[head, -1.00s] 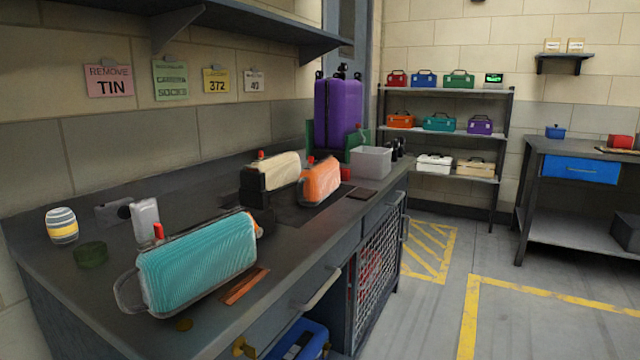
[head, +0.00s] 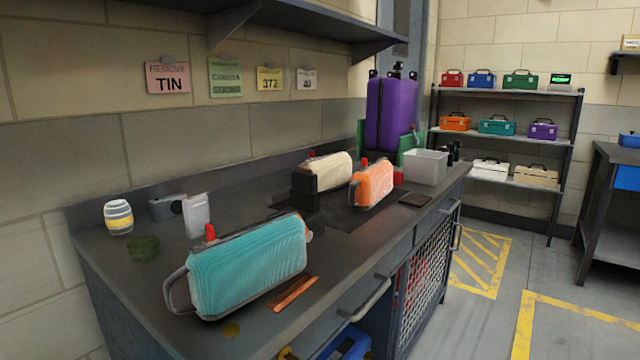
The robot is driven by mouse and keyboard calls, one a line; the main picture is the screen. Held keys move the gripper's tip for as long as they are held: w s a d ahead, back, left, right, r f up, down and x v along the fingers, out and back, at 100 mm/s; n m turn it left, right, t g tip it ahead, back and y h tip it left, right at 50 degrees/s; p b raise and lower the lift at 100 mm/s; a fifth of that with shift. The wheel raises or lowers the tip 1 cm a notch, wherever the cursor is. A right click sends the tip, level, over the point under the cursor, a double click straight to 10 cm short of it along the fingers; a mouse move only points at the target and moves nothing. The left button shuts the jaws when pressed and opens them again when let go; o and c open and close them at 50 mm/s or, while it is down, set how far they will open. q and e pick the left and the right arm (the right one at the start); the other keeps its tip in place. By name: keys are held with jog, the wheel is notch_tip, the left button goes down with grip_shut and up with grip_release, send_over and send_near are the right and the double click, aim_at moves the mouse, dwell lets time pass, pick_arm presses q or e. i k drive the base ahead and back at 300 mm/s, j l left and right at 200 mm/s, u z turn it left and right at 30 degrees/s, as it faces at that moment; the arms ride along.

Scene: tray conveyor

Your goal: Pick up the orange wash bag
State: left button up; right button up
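The orange wash bag (head: 373,186) stands upright on the dark workbench, with a grey edge and a red piece on top. It is right of the cream bag (head: 330,171) and in front of the purple case. A larger teal bag (head: 250,266) with a grey handle stands nearer on the bench. Neither of my grippers is in the head view.
The workbench (head: 119,258) runs along the left wall. A grey bin (head: 426,167) and a purple case (head: 391,113) stand at its far end. A jar (head: 118,217) and a green lid (head: 144,248) sit at the near left.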

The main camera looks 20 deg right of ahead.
aim_at(367, 187)
jog(key=i+l+u, duration=0.15)
jog(key=l+u, duration=0.15)
jog(key=l, duration=0.15)
jog(key=i+l+u, duration=0.1)
jog(key=l+u, duration=0.2)
jog(key=l, duration=0.2)
jog(key=l+u, duration=0.3)
jog(key=l, duration=0.15)
